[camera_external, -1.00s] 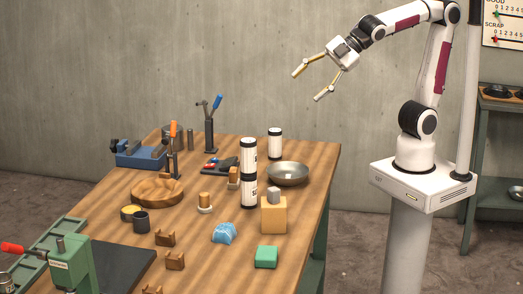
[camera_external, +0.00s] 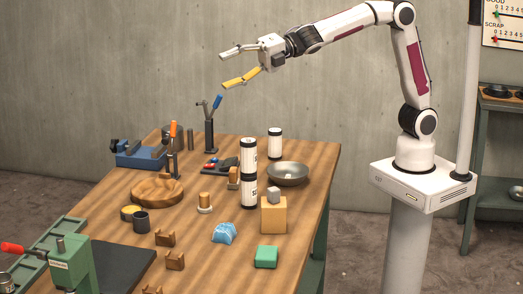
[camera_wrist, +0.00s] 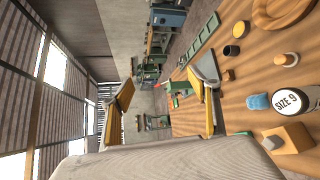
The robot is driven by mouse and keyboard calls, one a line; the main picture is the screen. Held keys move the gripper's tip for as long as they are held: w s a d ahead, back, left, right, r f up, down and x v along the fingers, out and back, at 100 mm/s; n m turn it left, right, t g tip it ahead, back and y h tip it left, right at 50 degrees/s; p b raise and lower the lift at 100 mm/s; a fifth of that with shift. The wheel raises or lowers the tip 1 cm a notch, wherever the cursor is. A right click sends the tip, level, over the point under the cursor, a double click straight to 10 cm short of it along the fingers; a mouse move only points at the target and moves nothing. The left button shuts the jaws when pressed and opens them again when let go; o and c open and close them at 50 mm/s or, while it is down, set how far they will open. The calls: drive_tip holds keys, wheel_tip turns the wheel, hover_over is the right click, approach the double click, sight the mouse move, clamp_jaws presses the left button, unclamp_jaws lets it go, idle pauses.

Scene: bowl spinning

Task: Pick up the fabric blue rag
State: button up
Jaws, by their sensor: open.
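The blue rag (camera_external: 224,233) lies crumpled on the wooden table (camera_external: 205,262), near its middle front in the external view. It also shows in the wrist view (camera_wrist: 258,101), beside a white can marked "SIZE 9". My gripper (camera_external: 226,68) is open and empty, high above the back of the table and well away from the rag. Its two fingers are spread in the wrist view (camera_wrist: 160,108), with neither touching anything.
Stacked white cans (camera_external: 249,172), a tan block (camera_external: 273,215) and a metal bowl (camera_external: 288,173) stand right of the rag. A green block (camera_external: 266,257) and brown wooden pieces (camera_external: 175,260) lie nearer the front. Upright clamps (camera_external: 210,130) rise at the back.

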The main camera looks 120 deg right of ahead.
drive_tip(key=w+a+f+n+y, duration=0.3)
drive_tip(key=w+f+n+y, duration=0.2)
drive_tip(key=w+n, duration=0.4)
drive_tip(key=n+g+y, duration=0.8)
drive_tip(key=n+g, duration=0.1)
drive_tip(key=n, duration=1)
approach(224, 225)
drive_tip(key=shift+w+a, duration=0.2)
drive_tip(key=shift+a, duration=0.45)
drive_tip(key=shift+x, duration=1.35)
drive_tip(key=shift+x, duration=2.55)
drive_tip(key=shift+d+f, duration=0.1)
drive_tip(key=shift+f, duration=0.1)
drive_tip(key=shift+c, duration=0.4)
